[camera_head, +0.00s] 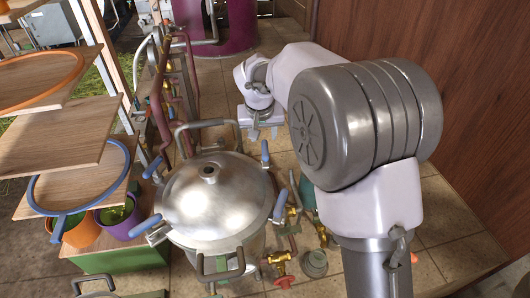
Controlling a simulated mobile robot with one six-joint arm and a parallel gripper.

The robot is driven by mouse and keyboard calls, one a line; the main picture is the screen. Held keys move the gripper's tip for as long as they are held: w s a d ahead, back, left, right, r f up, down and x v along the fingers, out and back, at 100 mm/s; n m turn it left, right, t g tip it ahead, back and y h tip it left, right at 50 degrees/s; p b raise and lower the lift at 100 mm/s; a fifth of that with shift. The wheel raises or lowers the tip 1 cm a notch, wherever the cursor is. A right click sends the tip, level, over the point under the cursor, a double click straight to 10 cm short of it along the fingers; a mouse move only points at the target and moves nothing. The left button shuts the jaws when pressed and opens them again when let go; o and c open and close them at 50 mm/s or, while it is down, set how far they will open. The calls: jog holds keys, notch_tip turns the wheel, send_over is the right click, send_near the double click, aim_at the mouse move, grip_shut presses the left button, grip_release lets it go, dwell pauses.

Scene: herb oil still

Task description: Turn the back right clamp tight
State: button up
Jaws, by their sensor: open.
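The metal still pot has a domed lid (218,205) with a small knob on top, and stands in the middle of the view. Several blue-handled clamps sit around its rim. The back right clamp (265,153) shows its blue handle standing roughly upright at the rim. The front right clamp (279,205), back left clamp (153,166) and front left clamp (145,225) also show. My gripper (263,134) points down just behind and above the back right clamp's handle in the picture. Its jaws are open and hold nothing. I cannot tell whether it touches the handle.
A bar handle (205,124) rises at the pot's back and another (220,265) at its front. Pipes and brass valves (281,262) crowd the right side. Wooden shelves (60,145) with hoops stand left. A wooden wall (430,70) closes the right. Tiled floor lies behind the pot.

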aim_at(265, 149)
jog(key=b+x, duration=0.1)
jog(key=x, duration=1.1)
jog(key=shift+s, duration=0.1)
grip_shut()
